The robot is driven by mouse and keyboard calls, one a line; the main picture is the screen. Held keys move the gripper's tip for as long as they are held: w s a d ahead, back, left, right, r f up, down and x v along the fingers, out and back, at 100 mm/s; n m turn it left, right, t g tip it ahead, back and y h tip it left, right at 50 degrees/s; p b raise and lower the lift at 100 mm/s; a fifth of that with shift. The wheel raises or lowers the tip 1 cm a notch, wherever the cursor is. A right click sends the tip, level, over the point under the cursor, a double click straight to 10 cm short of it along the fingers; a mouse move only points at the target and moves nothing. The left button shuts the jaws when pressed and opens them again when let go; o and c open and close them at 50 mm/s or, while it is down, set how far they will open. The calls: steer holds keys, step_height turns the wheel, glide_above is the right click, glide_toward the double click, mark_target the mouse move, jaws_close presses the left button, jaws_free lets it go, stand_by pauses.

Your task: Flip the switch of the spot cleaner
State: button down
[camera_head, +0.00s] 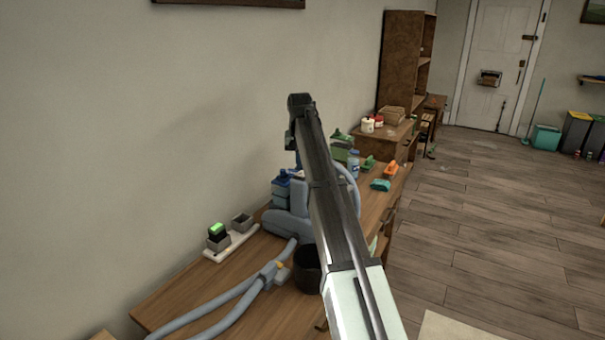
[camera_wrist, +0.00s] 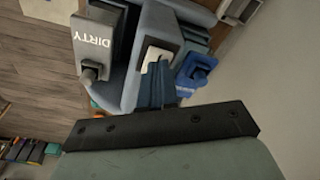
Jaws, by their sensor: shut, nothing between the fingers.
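The spot cleaner (camera_head: 287,224) stands on the wooden desk, grey-blue with a blue tank (camera_head: 281,186); my arm covers its right part. In the wrist view the cleaner's body (camera_wrist: 121,85) lies just beyond my gripper (camera_wrist: 165,122), whose black mount crosses the picture. A grey tank marked DIRTY (camera_wrist: 92,48) is at its left. A pale plate with a dark slot, perhaps the switch (camera_wrist: 154,57), shows on the body; its position cannot be told. My gripper is shut and empty; its fingertips are hard to make out.
The grey hose (camera_head: 222,304) runs across the desk's front left. A white strip (camera_head: 225,246) with small dark boxes lies by the wall. A dark cup (camera_head: 307,268) stands close to my arm. Bottles and a teal brush (camera_head: 380,185) are behind.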

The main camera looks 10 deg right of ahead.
mark_target(301, 174)
steer(key=shift+f, duration=0.8)
stand_by(1.1)
steer(key=shift+r, duration=3.5)
